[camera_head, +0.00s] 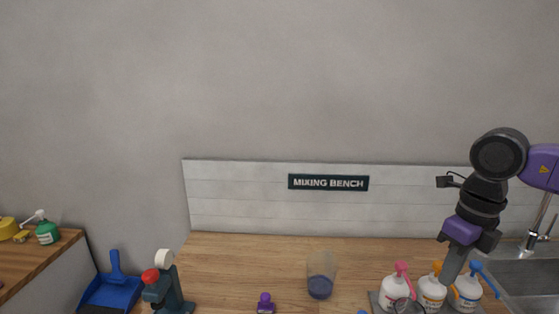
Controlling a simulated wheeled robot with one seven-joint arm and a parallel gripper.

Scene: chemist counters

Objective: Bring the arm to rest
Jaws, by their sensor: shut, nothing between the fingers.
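My arm comes in from the right edge and hangs down over the right part of the mixing bench (225,262). My gripper (450,277) points down with its fingers together and nothing visible between them. It is in front of or just above the pump bottles; the exact gap to them cannot be told. The white bottle with the orange pump (432,292) and the white bottle with the blue pump (467,292) are on either side of the fingertips in the picture.
A bottle with a pink pump (394,292) stands at the left of the row. A beaker with dark contents (320,285), a small purple object (265,304) and a dark device (167,286) stand further left. A sink (530,275) and tap lie right.

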